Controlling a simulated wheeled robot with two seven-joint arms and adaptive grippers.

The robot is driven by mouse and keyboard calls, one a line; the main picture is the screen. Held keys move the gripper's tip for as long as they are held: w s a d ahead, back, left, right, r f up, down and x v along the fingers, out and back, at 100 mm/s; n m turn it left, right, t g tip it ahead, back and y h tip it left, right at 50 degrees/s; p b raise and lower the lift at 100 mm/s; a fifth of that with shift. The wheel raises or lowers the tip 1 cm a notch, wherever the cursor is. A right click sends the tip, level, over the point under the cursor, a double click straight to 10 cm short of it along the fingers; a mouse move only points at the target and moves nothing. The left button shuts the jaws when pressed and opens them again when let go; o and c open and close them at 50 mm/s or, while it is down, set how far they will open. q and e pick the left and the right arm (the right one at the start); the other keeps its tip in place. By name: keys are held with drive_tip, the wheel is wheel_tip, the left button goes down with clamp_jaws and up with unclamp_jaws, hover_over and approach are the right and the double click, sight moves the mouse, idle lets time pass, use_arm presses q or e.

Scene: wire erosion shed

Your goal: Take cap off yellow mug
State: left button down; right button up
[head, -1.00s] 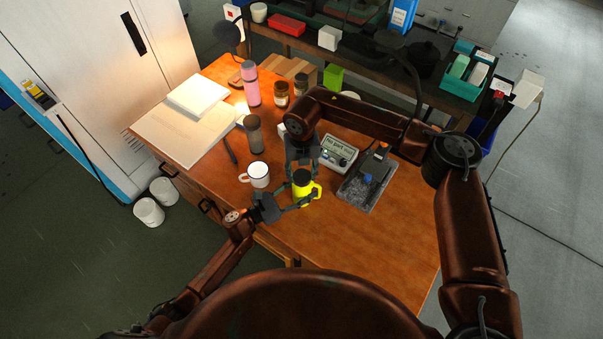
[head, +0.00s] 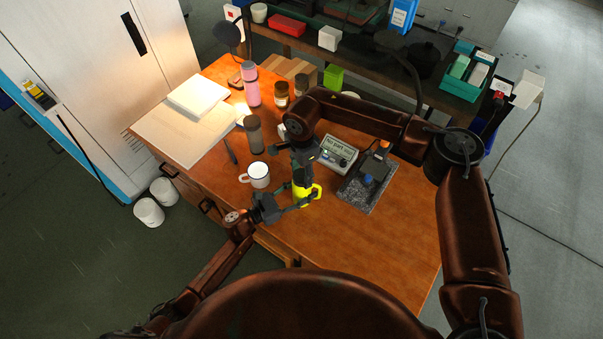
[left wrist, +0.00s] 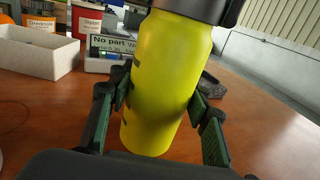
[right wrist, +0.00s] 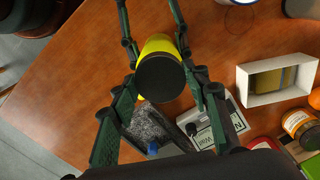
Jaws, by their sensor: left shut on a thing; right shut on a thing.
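The yellow mug (head: 304,197) stands upright on the wooden table in the head view. Its yellow body (left wrist: 165,80) fills the middle of the left wrist view, with the dark cap (left wrist: 190,8) at the top edge. My left gripper (head: 297,197) is shut on the mug's body, one finger on each side. My right gripper (head: 302,180) comes from above and is shut on the cap, which it hides in the head view. In the right wrist view the round black cap (right wrist: 161,78) sits between the right fingers, on top of the mug.
A white enamel mug (head: 258,175) stands just left of the yellow mug. A grey meter box (head: 337,155) and a dark stone plate (head: 366,188) lie to the right. Bottles, including a pink one (head: 251,88), stand behind. The table's front right is clear.

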sight(302, 176)
use_arm(q)
drive_tip(key=shift+d, duration=0.1)
use_arm(e)
drive_tip(key=n, duration=0.6)
drive_tip(key=shift+w, duration=0.1)
use_arm(q)
drive_tip(key=shift+r, duration=0.1)
use_arm(e)
drive_tip(key=n, duration=0.3)
drive_tip(key=shift+r+n, duration=0.1)
drive_tip(key=shift+n, duration=0.3)
drive_tip(key=n, duration=0.3)
drive_tip(key=shift+n, duration=0.3)
drive_tip(key=shift+d, duration=0.1)
drive_tip(key=shift+r, duration=0.1)
drive_tip(key=shift+r, duration=1)
drive_tip(key=shift+r, duration=2)
use_arm(q)
drive_tip(key=c, duration=1)
unclamp_jaws()
